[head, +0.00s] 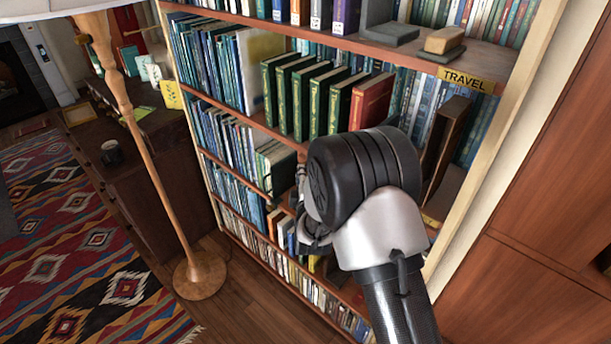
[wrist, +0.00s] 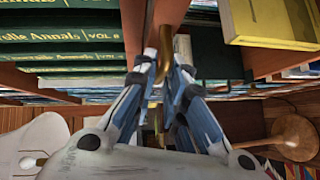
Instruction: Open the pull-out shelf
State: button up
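The bookcase's reddish wooden shelf edge (wrist: 134,28) shows at the top middle of the wrist view. A brass-coloured handle (wrist: 165,40) stands in front of it. My gripper (wrist: 165,65) reaches up to the handle, with one finger on each side. The fingers are drawn close together and the handle fills the narrow gap between them. In the head view my gripper (head: 311,232) is mostly hidden behind my own wrist, in front of the lower shelves. The handle is hidden there, and I cannot tell from that view whether any shelf stands out.
Green volumes (head: 300,95) and a red book (head: 371,101) stand on the shelf above my gripper. A floor lamp (head: 199,272) stands left of the bookcase, near a patterned rug (head: 80,240). A wooden cabinet (head: 540,260) is at the right. Some floor is clear before the shelves.

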grip_shut()
dwell(0.3)
jog(key=s+a, duration=1.4)
jog(key=s, duration=0.4)
jog(key=shift+s+a+p, duration=0.3)
jog(key=shift+s+p, duration=0.05)
jog(key=shift+s, duration=0.05)
jog(key=shift+o, duration=2.4)
grip_release()
